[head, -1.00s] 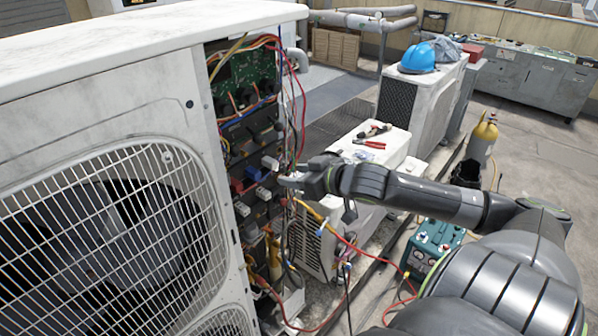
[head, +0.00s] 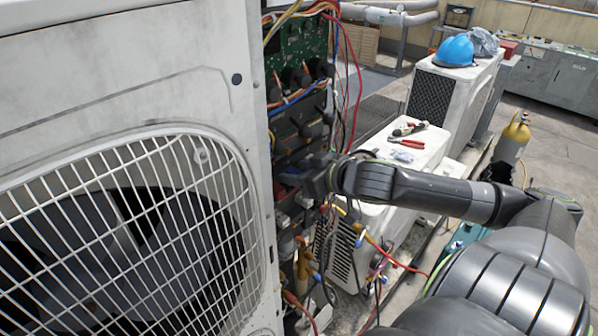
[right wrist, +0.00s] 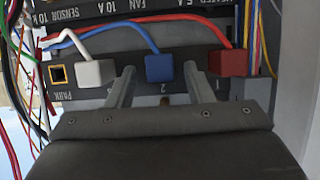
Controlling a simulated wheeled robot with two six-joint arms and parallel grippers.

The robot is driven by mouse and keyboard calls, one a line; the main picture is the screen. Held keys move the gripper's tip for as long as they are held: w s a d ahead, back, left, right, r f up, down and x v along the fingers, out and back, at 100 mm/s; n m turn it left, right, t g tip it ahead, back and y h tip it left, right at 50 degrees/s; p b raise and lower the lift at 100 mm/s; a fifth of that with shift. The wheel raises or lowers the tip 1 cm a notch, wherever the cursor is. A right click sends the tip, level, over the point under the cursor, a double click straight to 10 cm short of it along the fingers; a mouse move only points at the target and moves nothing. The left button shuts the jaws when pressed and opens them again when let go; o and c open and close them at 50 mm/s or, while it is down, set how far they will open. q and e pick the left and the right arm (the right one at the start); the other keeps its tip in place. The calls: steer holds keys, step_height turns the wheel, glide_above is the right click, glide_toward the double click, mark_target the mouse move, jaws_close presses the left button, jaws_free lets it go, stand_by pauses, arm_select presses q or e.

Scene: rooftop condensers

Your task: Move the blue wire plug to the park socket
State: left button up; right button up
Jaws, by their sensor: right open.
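In the right wrist view the blue wire plug (right wrist: 160,68) sits in the socket marked 2, with its blue wire running up and left. The park socket (right wrist: 58,76) is an empty, yellow-rimmed square at the panel's left end. My right gripper (right wrist: 159,72) is open, one finger on each side of the blue plug; I cannot tell whether they touch it. In the head view my right gripper (head: 303,178) reaches into the open condenser cabinet and hides the plugs there. My left gripper is out of view.
A white plug (right wrist: 93,73) stands between the park socket and the blue plug. A red plug (right wrist: 229,62) is right of the right finger. Loose wires (right wrist: 22,70) hang at the left. The condenser's white casing (head: 130,70) borders the opening in the head view.

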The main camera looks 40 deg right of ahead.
steer(key=shift+s+r, duration=0.1)
steer(key=shift+s, duration=0.15)
steer(key=shift+c, duration=0.2)
steer(key=shift+w, duration=0.1)
jaws_close()
